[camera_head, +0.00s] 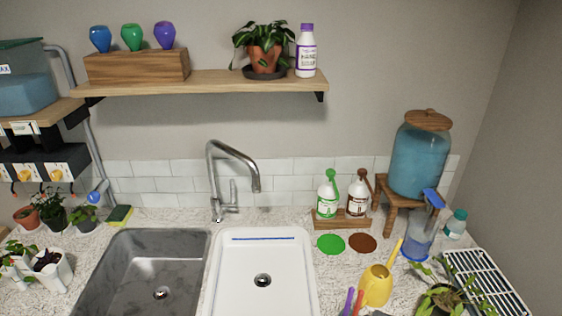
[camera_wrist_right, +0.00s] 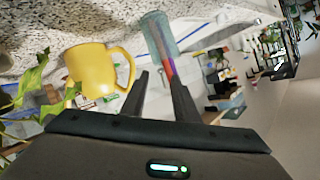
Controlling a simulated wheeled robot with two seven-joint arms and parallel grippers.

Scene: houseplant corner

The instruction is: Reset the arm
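My right gripper (camera_wrist_right: 158,82) shows in the right wrist view. Its two dark fingers are apart, with nothing seen held between them. A yellow watering can (camera_wrist_right: 97,68) is to the left of the fingers, apart from them. A clear bluish cup (camera_wrist_right: 158,36) with purple and orange handles is beyond the fingertips; I cannot tell how far. Neither of my grippers shows in the head view. My left gripper is not in view.
In the head view, a double sink (camera_head: 211,262) with a faucet (camera_head: 214,190) is at the centre. A yellow watering can (camera_head: 377,286), pitcher (camera_head: 418,243), drying rack (camera_head: 490,280) and plant (camera_head: 445,295) crowd the right counter. A wooden shelf (camera_head: 200,83) spans the wall.

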